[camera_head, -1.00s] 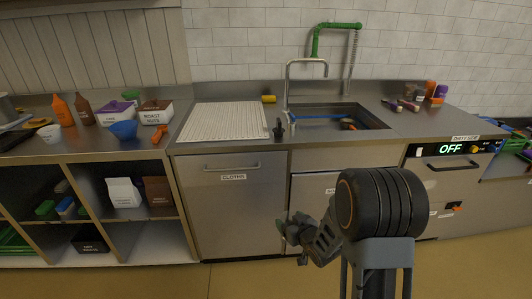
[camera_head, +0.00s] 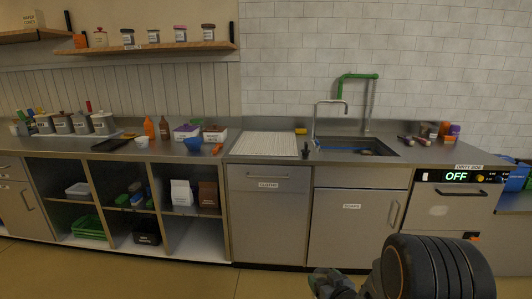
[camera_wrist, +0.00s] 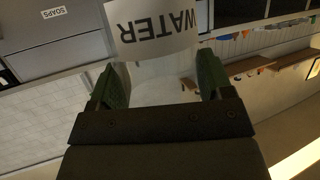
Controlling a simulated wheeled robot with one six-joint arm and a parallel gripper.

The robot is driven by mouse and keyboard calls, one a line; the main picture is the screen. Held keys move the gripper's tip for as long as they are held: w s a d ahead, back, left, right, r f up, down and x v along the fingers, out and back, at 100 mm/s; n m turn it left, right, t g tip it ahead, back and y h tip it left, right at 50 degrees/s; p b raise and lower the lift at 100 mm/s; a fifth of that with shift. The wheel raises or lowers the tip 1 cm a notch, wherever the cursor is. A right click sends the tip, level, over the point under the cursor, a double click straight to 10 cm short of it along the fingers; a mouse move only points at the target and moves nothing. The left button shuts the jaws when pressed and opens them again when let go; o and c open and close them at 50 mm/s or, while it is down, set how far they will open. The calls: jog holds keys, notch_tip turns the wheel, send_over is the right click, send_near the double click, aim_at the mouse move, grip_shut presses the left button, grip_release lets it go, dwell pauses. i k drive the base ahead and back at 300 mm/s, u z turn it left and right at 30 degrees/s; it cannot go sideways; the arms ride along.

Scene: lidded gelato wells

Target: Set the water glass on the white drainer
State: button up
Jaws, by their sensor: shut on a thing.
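The water glass (camera_wrist: 153,30) shows in the wrist view as a clear shape with a pale label reading WATER upside down. My gripper (camera_wrist: 162,80) is shut on it, with one green finger on each side. In the head view my gripper (camera_head: 330,284) is at the bottom edge, low in front of the cabinets and well apart from the drainer; the glass cannot be made out there. The white drainer (camera_head: 265,144) is a ribbed flat board on the counter, left of the sink. Nothing stands on it.
The sink (camera_head: 355,146) with its tap is right of the drainer. A small dark upright item (camera_head: 306,150) is at the drainer's right front. A yellow item (camera_head: 301,131) lies behind. Bowls, bottles and boxes crowd the counter to the left. The floor in front is clear.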

aim_at(268, 146)
jog(key=u, duration=1)
jog(key=i, duration=0.9)
